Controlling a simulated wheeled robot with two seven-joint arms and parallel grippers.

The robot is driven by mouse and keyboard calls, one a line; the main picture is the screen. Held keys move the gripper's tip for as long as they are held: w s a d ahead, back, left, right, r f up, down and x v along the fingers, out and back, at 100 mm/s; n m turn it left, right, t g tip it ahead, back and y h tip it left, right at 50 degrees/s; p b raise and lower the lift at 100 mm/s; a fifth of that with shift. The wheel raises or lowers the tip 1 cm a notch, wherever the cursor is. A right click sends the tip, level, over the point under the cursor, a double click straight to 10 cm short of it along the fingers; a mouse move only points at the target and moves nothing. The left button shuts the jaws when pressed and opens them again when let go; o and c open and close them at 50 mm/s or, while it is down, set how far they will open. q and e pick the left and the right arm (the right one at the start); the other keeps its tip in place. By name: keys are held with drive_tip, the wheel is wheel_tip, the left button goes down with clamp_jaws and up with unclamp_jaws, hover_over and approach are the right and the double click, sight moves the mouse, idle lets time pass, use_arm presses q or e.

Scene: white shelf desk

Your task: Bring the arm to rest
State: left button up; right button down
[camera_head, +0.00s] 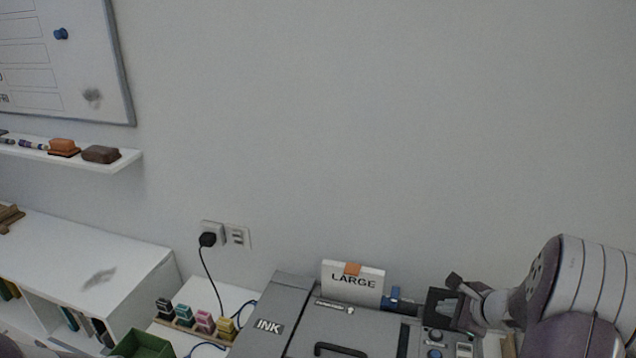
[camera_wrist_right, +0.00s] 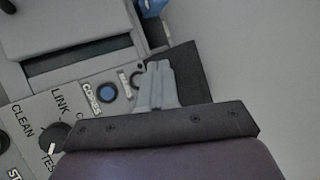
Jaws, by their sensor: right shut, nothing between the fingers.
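My right gripper (camera_head: 464,293) is at the lower right of the head view, over the right side of a grey printer (camera_head: 290,318). Its fingers look closed with nothing between them. In the right wrist view the gripper (camera_wrist_right: 158,72) shows as grey fingers above the printer's control panel (camera_wrist_right: 100,105), near a blue button (camera_wrist_right: 107,93) and a dial (camera_wrist_right: 54,136). I cannot tell whether it touches the printer. My left gripper is not in view.
Several ink bottles (camera_head: 204,321) and a green bin (camera_head: 144,344) are to the left. The upper wall is clear.

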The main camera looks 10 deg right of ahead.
drive_tip(key=s+a+f+n, duration=0.1)
drive_tip(key=s+f+n+g, duration=0.1)
drive_tip(key=s, duration=0.1)
drive_tip(key=s+a+f+n+g, duration=0.1)
drive_tip(key=shift+s+a+y, duration=0.3)
drive_tip(key=shift+s, duration=0.1)
drive_tip(key=s+a+n+g, duration=0.1)
drive_tip(key=s+a+n, duration=0.1)
drive_tip(key=n, duration=0.1)
drive_tip(key=s+a+n+g, duration=0.2)
drive_tip(key=n, duration=0.1)
drive_tip(key=s+a+n+g, duration=0.1)
drive_tip(key=s+a+n, duration=0.1)
drive_tip(key=a+n, duration=0.1)
drive_tip(key=shift+s+a+f+g, duration=0.1)
drive_tip(key=shift+s+f+g, duration=0.05)
drive_tip(key=shift+s+g, duration=0.15)
drive_tip(key=s+a+r+n+g+h, duration=0.1)
drive_tip(key=s+a+r+n+h, duration=0.1)
drive_tip(key=a+n, duration=0.7)
drive_tip(key=s+r+n, duration=0.1)
drive_tip(key=s+n, duration=0.1)
drive_tip(key=n, duration=0.1)
drive_tip(key=shift+a+h, duration=0.25)
drive_tip(key=shift+h, duration=0.05)
drive_tip(key=shift+r, duration=0.1)
